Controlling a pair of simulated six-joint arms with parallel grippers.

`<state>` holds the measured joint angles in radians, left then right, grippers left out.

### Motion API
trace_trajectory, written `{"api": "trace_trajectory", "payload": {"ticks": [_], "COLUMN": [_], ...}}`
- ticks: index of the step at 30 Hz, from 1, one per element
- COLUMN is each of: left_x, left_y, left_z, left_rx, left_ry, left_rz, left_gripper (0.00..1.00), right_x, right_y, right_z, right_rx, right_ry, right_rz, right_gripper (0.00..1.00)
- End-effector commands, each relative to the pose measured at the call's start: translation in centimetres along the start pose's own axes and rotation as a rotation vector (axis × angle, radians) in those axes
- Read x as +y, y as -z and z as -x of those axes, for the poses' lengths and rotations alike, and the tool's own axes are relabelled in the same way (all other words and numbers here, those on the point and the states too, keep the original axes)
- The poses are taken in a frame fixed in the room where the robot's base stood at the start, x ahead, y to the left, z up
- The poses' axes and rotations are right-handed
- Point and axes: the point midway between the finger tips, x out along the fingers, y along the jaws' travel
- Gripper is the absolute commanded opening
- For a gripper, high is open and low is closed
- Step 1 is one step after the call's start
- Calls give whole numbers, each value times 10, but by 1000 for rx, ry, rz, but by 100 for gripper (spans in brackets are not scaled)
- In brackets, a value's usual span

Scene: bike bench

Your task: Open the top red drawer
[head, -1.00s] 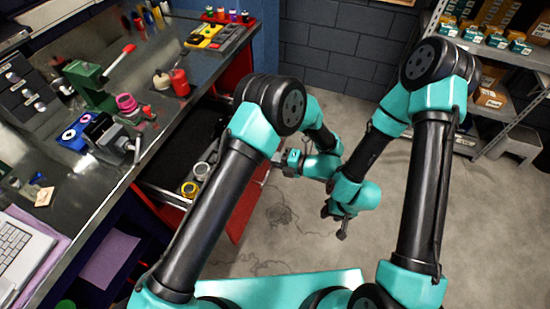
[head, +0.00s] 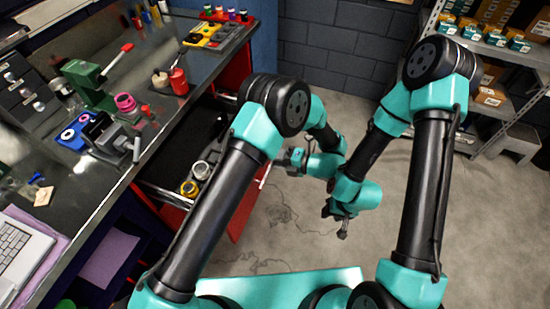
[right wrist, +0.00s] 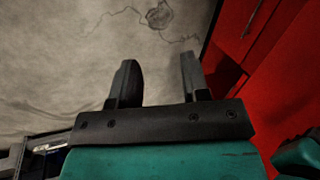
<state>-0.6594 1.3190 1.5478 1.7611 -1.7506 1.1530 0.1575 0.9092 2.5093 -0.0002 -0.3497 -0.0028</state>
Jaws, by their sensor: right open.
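The top red drawer (head: 239,222) is pulled out from the bench at left-centre in the head view. Its dark inside shows, with a yellow roll (head: 190,189) and a grey roll (head: 201,169) in it. A pale handle bar (head: 265,177) shows at its front edge. My left gripper (head: 281,158) is just right of the drawer front, apart from the handle as far as I can see; its jaws are too small to read. My right gripper (head: 335,220) hangs over the floor, right of the drawer. In the right wrist view it (right wrist: 158,80) is open and empty.
The bench top (head: 100,190) holds a green vise (head: 88,82), a red bottle (head: 179,81) and a laptop (head: 12,245). A shelf of boxes (head: 490,95) stands at the right. The concrete floor (head: 290,225) between is clear apart from a dark crack-like pattern.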

Motion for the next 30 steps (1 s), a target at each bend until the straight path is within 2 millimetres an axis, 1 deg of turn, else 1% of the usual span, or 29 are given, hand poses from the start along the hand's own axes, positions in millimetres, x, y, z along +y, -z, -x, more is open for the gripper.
{"api": "trace_trajectory", "payload": {"ticks": [1, 3, 9, 12, 16, 19, 30], "left_x": [1, 1, 2, 3, 3, 3, 3], "left_y": [1, 2, 3, 2, 3, 4, 6], "left_z": [13, 24, 47, 56, 61, 62, 58], "left_rx": [-4, -1, 9, 13, 15, 16, 14], "left_ry": [0, 0, -1, -1, -2, -2, -2], "left_rz": [1, 1, 5, 7, 7, 6, -1], "left_gripper": [36, 36, 36, 36, 36, 36, 36], "right_x": [-2, -1, 0, 0, 1, -5, -4], "right_y": [2, 3, 4, 5, 6, -3, -3], "right_z": [-1, -1, -2, -2, -2, -2, -2], "right_rx": [3, 4, 5, 7, 7, -15, -11], "right_ry": [1, 1, 1, 2, 2, 3, 3], "right_rz": [6, 4, 3, 3, 2, 19, 17], "right_gripper": [43, 43, 43, 43, 43, 43, 43]}}
